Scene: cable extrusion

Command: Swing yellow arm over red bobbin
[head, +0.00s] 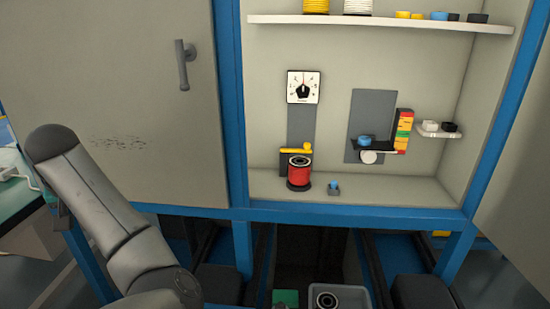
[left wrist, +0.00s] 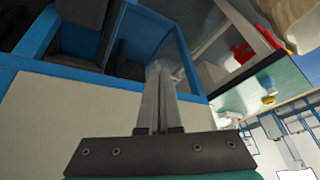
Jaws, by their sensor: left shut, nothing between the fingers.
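The red bobbin (head: 299,175) stands upright on a dark base on the cabinet's lower shelf in the head view. The yellow arm (head: 294,150) is a short level bar just above the bobbin's top in the picture. I cannot tell whether it lies over the bobbin or behind it. My left gripper (left wrist: 157,70) shows in the left wrist view with its fingers together and nothing between them. It is away from the bobbin and the yellow arm, which do not show in that view. My left arm is at the left of the head view. My right gripper is not in view.
A dial (head: 303,87) is above the bobbin. A small blue-topped block (head: 334,188) sits right of it. A grey panel (head: 372,105) and coloured stack (head: 403,131) are further right. The upper shelf (head: 380,21) holds spools. A cabinet door (head: 110,100) fills the left.

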